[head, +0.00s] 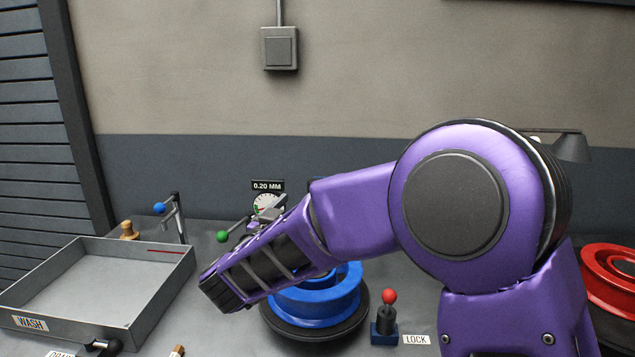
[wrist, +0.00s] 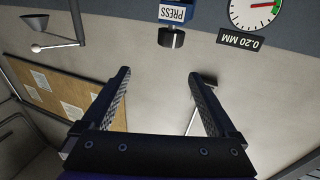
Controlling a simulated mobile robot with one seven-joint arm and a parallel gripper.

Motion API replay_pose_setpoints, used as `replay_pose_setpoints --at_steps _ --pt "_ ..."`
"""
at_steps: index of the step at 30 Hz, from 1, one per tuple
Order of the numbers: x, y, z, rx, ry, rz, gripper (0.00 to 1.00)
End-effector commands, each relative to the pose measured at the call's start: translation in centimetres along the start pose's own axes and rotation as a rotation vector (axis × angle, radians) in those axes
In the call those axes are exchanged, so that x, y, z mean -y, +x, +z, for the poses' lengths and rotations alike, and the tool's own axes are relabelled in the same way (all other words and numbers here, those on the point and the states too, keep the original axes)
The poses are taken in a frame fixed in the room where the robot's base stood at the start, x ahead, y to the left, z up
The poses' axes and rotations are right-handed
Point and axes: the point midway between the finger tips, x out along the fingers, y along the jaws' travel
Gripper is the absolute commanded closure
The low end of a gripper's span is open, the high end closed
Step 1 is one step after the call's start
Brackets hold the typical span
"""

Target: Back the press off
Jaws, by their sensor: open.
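In the wrist view a blue block labelled PRESS (wrist: 177,12) hangs upside down at the top edge, with a dark cylinder (wrist: 172,38) on it. My gripper (wrist: 160,73) is open and empty, its two fingers apart; the press shows beyond the fingertips, not between or touching them as far as I can tell. In the head view my purple arm hides most of the press; a small blue patch (head: 314,180) shows above the arm, perhaps part of it. A lever with a green ball (head: 222,236) sticks out left of the arm; I cannot tell what it works.
A dial gauge (wrist: 257,12) marked 0.20 MM is beside the press. A blue wheel (head: 318,305) lies below my arm. A red-knobbed lever (head: 389,297) stands by the LOCK label. The WASH tray (head: 60,322) is left, a blue-ball lever (head: 159,208) behind it, a red wheel (head: 610,280) right.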

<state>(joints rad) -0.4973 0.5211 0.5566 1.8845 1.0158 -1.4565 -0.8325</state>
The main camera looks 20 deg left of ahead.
Motion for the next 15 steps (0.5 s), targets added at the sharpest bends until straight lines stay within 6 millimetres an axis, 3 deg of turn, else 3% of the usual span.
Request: replay_pose_setpoints --at_steps 2,5,10,15 --pt "0.7 -2.3 0.6 0.042 0.010 -0.033 0.06" --pt "1.1 -3.2 1.0 0.066 0.016 -0.048 0.06" --pt "1.1 -1.2 1.2 0.068 0.017 -0.045 0.06" --pt "1.2 2.4 1.5 0.068 0.018 -0.043 0.06"
